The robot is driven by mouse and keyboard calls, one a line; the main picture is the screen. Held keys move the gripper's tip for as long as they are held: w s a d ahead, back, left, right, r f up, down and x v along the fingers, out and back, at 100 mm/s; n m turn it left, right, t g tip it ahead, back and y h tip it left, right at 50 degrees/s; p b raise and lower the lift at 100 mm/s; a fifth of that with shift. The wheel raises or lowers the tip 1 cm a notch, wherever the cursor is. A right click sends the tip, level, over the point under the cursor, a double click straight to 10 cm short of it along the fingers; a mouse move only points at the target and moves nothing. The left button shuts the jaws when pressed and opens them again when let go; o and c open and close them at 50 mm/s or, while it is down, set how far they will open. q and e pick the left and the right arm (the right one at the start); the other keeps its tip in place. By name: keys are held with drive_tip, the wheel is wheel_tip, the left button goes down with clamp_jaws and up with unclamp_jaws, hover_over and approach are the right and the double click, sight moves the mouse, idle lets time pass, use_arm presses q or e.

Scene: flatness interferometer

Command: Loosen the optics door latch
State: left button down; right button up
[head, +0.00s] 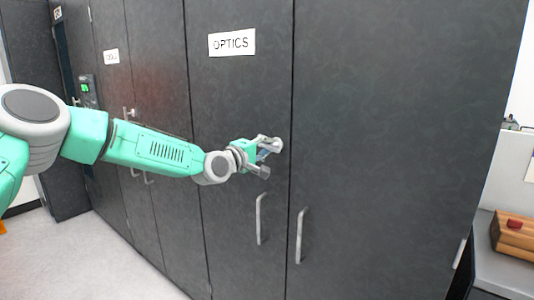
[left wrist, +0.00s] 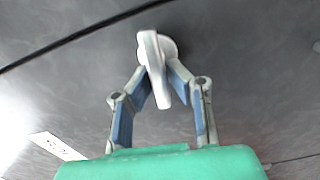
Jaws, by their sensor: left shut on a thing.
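The optics door (head: 240,110) is a dark panel with a white label reading OPTICS (head: 231,42). Its latch is a silver turn handle on a round base; in the left wrist view the latch (left wrist: 155,65) stands between my fingers, its lever tilted slightly from the picture's vertical. My left gripper (head: 270,157) is at the door's right side, below the label, and its fingers are closed on the latch lever. The left gripper also shows in the left wrist view (left wrist: 160,80). In the head view the gripper mostly hides the latch. My right gripper is in neither view.
Two vertical bar handles, left (head: 260,218) and right (head: 300,235), sit below the gripper on either side of the door seam. More dark cabinet doors stand to the left, one with a green-lit keypad (head: 87,90). A wooden block (head: 513,235) lies on a counter at right.

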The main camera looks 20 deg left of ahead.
use_arm(q)
drive_tip(key=shift+a+f+n, duration=0.1)
drive_tip(key=shift+f+n, duration=0.25)
drive_tip(key=shift+n, duration=0.05)
drive_tip(key=c, duration=1.6)
unclamp_jaws()
drive_tip(key=shift+w, duration=0.1)
drive_tip(key=shift+a, duration=0.1)
drive_tip(key=shift+s+a+r, duration=0.15)
drive_tip(key=shift+s, duration=0.15)
drive_tip(key=v, duration=1.1)
drive_tip(key=shift+s, duration=0.15)
